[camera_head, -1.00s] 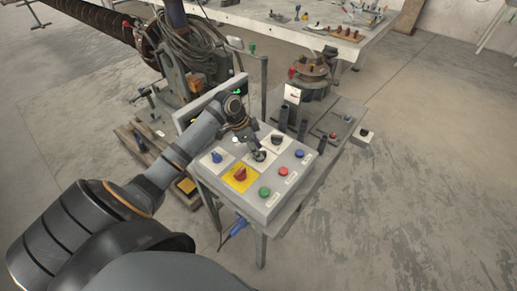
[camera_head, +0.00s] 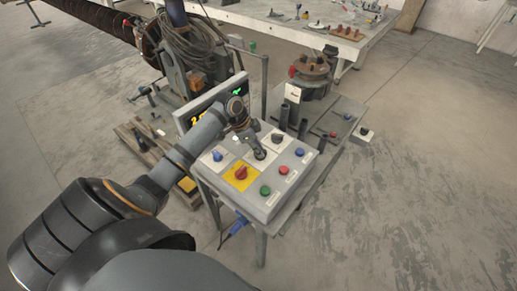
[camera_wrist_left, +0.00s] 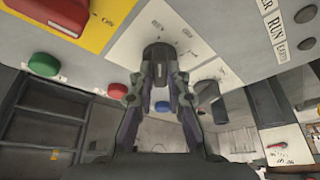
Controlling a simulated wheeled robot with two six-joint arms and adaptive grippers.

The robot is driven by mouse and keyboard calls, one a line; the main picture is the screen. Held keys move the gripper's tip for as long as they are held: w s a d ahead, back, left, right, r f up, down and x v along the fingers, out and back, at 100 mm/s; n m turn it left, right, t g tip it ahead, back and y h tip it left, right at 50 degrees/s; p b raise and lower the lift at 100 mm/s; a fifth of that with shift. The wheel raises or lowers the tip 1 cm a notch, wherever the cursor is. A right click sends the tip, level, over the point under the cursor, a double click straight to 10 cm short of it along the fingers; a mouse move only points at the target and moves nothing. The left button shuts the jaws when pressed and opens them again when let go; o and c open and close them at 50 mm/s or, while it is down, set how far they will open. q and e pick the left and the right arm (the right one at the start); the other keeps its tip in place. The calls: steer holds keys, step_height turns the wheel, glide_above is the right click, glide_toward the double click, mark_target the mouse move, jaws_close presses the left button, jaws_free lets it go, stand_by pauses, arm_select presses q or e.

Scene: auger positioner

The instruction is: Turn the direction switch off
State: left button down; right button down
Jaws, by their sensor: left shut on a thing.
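The control box (camera_head: 268,207) stands on a stand in the middle of the head view. A dark knob, seemingly the direction switch (camera_wrist_left: 157,50), sits on a white label plate with small lettering, partly legible in the left wrist view. My left gripper (camera_wrist_left: 158,72) is shut on this knob, with a fingertip on each side. Which mark the knob points at is unclear. My right gripper is not in view.
A red knob on a yellow plate (camera_head: 241,173), a blue knob (camera_head: 217,156) and another black knob (camera_head: 277,139) are close by. Green (camera_head: 265,190), red (camera_head: 283,170) and blue (camera_head: 299,152) buttons line the right side. A display (camera_head: 197,119) stands behind.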

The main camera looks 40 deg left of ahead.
arm_select(q)
steer(key=m+g+h, duration=0.1)
steer(key=m, duration=0.2)
steer(key=shift+w+m, duration=0.1)
steer(key=shift+m, duration=0.3)
steer(key=shift+w+m+g+b, duration=0.1)
steer(key=shift+m+g+b, duration=0.85)
steer(key=shift+m, duration=1.35)
steer(key=c, duration=1.3)
jaws_free()
